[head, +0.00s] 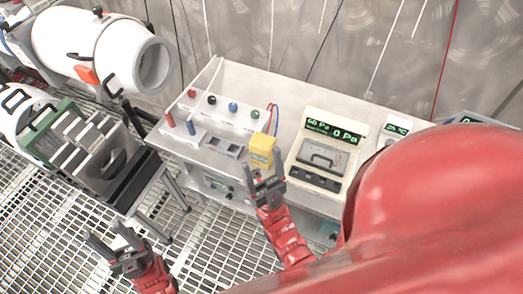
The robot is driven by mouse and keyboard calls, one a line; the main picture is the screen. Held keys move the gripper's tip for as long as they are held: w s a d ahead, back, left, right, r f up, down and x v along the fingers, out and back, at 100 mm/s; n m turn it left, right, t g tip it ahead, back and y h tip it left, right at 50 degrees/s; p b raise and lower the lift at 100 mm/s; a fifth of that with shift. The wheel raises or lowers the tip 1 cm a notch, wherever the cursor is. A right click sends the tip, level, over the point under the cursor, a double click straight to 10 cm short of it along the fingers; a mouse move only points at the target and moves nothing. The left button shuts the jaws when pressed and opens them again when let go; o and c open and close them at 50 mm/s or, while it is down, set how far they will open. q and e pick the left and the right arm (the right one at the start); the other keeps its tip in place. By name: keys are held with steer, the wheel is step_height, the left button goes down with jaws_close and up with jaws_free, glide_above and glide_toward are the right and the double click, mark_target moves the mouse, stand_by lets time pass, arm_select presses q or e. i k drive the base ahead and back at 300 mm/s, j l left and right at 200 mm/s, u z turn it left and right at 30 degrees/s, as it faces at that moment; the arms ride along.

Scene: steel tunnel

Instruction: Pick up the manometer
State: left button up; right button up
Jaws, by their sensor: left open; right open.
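A small yellow device (262,149) stands on the grey bench, with red and blue leads beside it. A beige console (329,150) to its right has a dark display reading in Pa. No label shows which of the two is the manometer. My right gripper (263,172) is open just in front of the yellow device and overlaps its lower part in the picture. I cannot tell if they touch. My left gripper (108,236) is open and empty over the grated floor at the lower left, away from the bench.
The bench (250,79) also carries a sloped panel (217,107) with coloured knobs and a small display box (397,129). A white cylinder (100,48) and a grey-green rack (80,145) stand at left. My red arm covers the right side.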

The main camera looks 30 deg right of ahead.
mark_target(260, 145)
steer(key=i+j+z, duration=0.1)
steer(key=z, duration=1.15)
steer(key=j+z, duration=0.3)
steer(key=j, duration=0.15)
steer(key=j+z, duration=0.3)
steer(key=j, duration=0.15)
steer(key=k+j+z, duration=0.15)
steer(key=j+z, duration=0.2)
steer(key=k+j, duration=0.1)
steer(key=j, duration=0.5)
steer(key=k+j, duration=0.15)
steer(key=j+z, duration=0.05)
steer(key=j, duration=0.1)
